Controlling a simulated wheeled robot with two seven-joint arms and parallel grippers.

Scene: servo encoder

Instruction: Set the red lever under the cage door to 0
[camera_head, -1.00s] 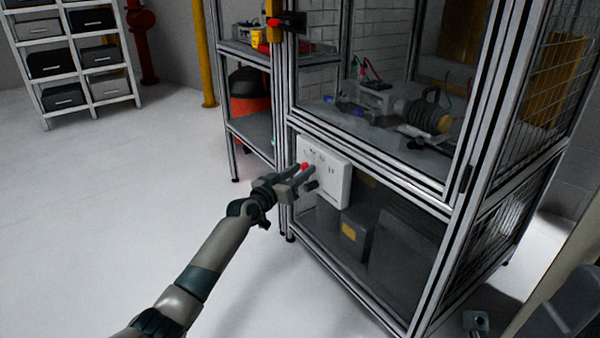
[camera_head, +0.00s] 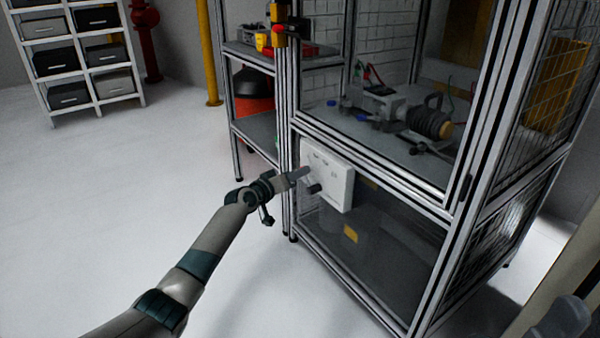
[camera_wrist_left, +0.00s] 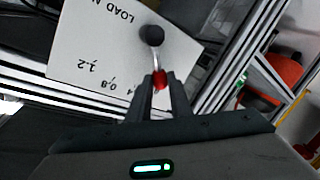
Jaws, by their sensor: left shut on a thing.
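The white panel (camera_head: 330,180) is fixed below the cage door (camera_head: 385,90). In the left wrist view the panel (camera_wrist_left: 90,45) appears upside down, with "LOAD" and marks including 1.2 and 0.8. The red lever tip (camera_wrist_left: 161,77) is on a thin arm running from a round black hub (camera_wrist_left: 152,35). My left gripper (camera_wrist_left: 160,92) is shut on the red tip, on the side of the panel beyond the 0.8 mark. The fingers hide the marks there, so the exact setting cannot be read. In the head view my left gripper (camera_head: 304,175) hides the red tip.
The metal cage frame (camera_head: 375,180) surrounds the panel. Behind the door is a bench with a motor-like device (camera_head: 425,120). A shelf (camera_head: 255,130) stands left of the cage, and a drawer rack (camera_head: 80,60) stands far left. The floor (camera_head: 120,190) at left is clear.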

